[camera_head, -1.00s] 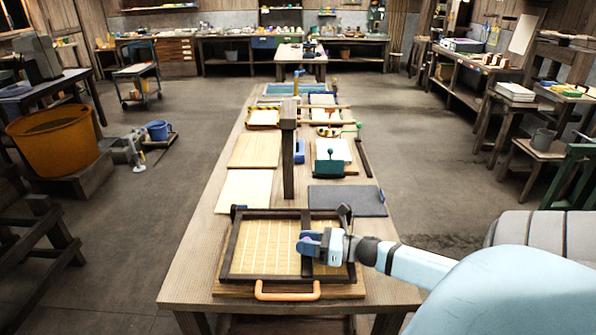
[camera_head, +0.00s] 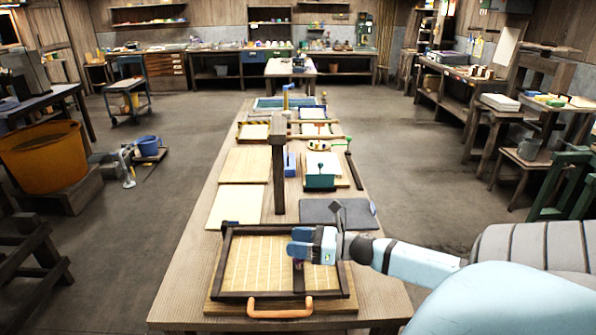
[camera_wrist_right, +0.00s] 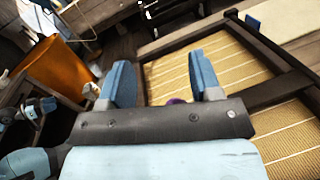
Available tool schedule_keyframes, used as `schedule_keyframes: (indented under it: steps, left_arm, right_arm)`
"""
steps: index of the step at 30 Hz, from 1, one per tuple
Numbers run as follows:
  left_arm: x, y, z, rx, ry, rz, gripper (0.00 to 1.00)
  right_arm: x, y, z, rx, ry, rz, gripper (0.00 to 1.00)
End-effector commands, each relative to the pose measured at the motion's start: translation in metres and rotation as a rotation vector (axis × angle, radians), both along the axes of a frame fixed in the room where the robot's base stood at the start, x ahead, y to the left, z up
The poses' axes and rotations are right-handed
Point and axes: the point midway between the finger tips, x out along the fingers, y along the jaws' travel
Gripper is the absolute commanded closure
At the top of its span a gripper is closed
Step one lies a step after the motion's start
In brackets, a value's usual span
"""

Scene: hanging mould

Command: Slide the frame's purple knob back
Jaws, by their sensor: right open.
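The wooden frame (camera_head: 228,265) lies flat on the table at the near end, with a pale striped mesh and a dark crossbar (camera_head: 298,283). The purple knob (camera_head: 299,264) is on the crossbar, mostly hidden below my right gripper (camera_head: 298,242). In the right wrist view a little purple of the knob (camera_wrist_right: 176,101) shows between and below the blue fingers. My right gripper (camera_wrist_right: 163,88) is open and empty above the frame, its fingers apart. A pale arm end with a blue tip, seemingly my left gripper (camera_wrist_right: 40,106), shows at the left of the wrist view; its jaws are unclear.
An orange handle (camera_head: 280,308) is at the frame's near edge. Behind the frame stand a dark upright post (camera_head: 278,165), a dark grey slab (camera_head: 338,213) and a green box (camera_head: 320,178). An orange tub (camera_head: 45,155) stands on the left.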

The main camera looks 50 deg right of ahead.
Motion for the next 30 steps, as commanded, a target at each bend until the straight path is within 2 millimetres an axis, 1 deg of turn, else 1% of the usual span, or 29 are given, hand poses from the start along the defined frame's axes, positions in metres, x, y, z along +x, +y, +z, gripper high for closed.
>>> schedule_keyframes:
  steps: [1,9,12,15,18,21,30]
  left_arm:
    - [0.000,0.000,0.002,0.001,0.000,-0.001,0.42]
    - [-0.001,0.000,0.005,0.005,-0.002,-0.003,0.42]
    - [-0.002,0.000,0.007,0.007,-0.005,-0.004,0.42]
    - [-0.002,0.001,0.009,0.010,-0.010,-0.005,0.42]
    - [-0.002,0.002,0.010,0.013,-0.011,-0.008,0.42]
    - [-0.002,0.002,0.011,0.014,-0.012,-0.009,0.42]
    - [-0.002,0.002,0.011,0.015,-0.012,-0.009,0.42]
  right_arm:
    - [0.000,0.001,0.015,-0.004,-0.001,0.003,0.42]
    - [0.000,0.001,0.082,-0.005,-0.001,0.003,0.42]
    - [0.000,0.001,0.105,-0.004,-0.001,0.003,0.42]
    - [0.000,0.001,0.123,-0.003,-0.001,0.002,0.42]
    - [0.000,0.000,0.135,-0.002,0.000,0.001,0.42]
    - [0.000,0.000,0.143,0.000,0.000,0.001,0.42]
    - [0.000,0.000,0.146,0.000,-0.001,0.000,0.42]
